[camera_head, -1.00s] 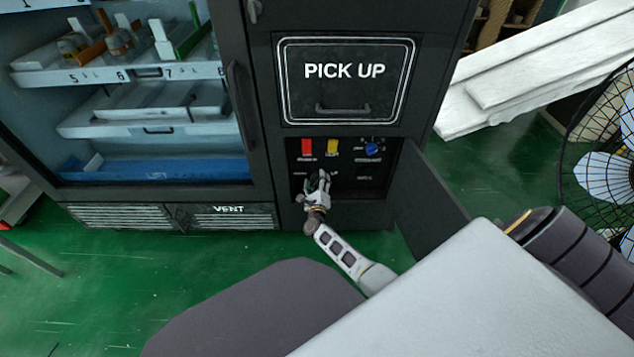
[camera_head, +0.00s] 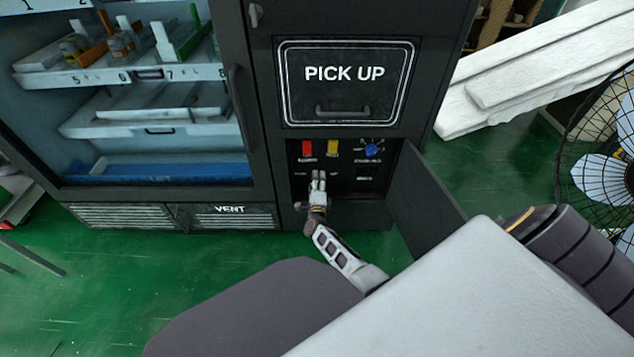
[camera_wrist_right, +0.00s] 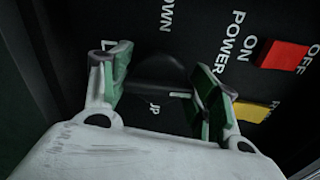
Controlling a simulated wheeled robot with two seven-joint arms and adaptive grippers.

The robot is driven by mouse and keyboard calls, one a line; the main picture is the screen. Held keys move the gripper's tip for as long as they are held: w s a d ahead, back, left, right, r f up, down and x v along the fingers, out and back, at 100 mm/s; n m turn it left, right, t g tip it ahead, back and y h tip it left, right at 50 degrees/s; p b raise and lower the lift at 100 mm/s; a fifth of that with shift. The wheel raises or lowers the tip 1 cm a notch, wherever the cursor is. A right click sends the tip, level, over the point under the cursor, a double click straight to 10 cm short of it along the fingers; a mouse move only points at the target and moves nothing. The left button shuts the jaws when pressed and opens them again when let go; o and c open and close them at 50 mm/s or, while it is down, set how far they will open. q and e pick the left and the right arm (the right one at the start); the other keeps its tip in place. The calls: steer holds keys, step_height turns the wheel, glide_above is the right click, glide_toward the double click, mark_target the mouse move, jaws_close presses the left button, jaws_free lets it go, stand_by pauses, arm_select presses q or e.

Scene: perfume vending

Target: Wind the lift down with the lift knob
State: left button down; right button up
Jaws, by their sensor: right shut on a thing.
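My right gripper (camera_head: 318,176) reaches into the open control compartment below the pick-up door. In the right wrist view its green-padded fingers (camera_wrist_right: 165,85) sit on either side of the dark lift knob (camera_wrist_right: 152,74) and are shut on it. The knob lies between a "DOWN" label and a partly hidden "UP" label. In the head view the knob is hidden behind the gripper. The lift (camera_head: 165,172) is a blue-fronted platform low inside the glass cabinet, below the shelves. My left gripper is not in view.
Above the knob are a red power switch (camera_head: 307,148), a yellow switch (camera_head: 332,147) and a blue dial (camera_head: 372,148). The wrist view also shows the red switch (camera_wrist_right: 283,55) close by. The compartment door (camera_head: 428,195) stands open at right. A fan (camera_head: 605,135) stands farther right.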

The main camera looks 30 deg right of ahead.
steer(key=shift+n, duration=0.5)
steer(key=o, duration=1.1)
steer(key=shift+c, duration=0.2)
steer(key=shift+a, duration=0.1)
steer(key=v, duration=0.7)
steer(key=shift+s, duration=0.2)
